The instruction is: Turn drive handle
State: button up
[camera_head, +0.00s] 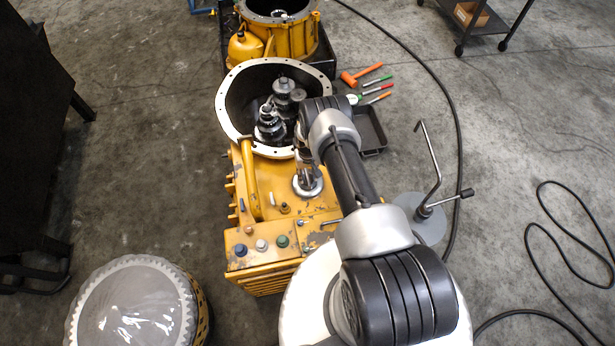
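A yellow transmission housing (284,236) stands on the floor in the middle, with an open round flange (224,111) and gears (270,125) inside. My arm reaches over its right side. My gripper (307,180) appears to point down at a round silver fitting (308,190) on the housing top; its fingers are small and partly hidden by the wrist, so I cannot tell whether they touch it or are open. A bent metal crank rod (433,165) with a dark-knobbed side lever (464,193) stands above a grey disc (428,228) right of my arm. I cannot tell which part is the drive handle.
A second yellow housing (290,38) sits behind. An orange hammer (360,76), several small tools (378,88) and a black tray (374,138) lie to the right. Cables (448,95) cross the right floor. A round drum (130,310) stands front left; a cart (490,25) is far right.

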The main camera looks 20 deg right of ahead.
jog(key=shift+f, duration=0.3)
jog(key=shift+c, duration=0.3)
grip_shut()
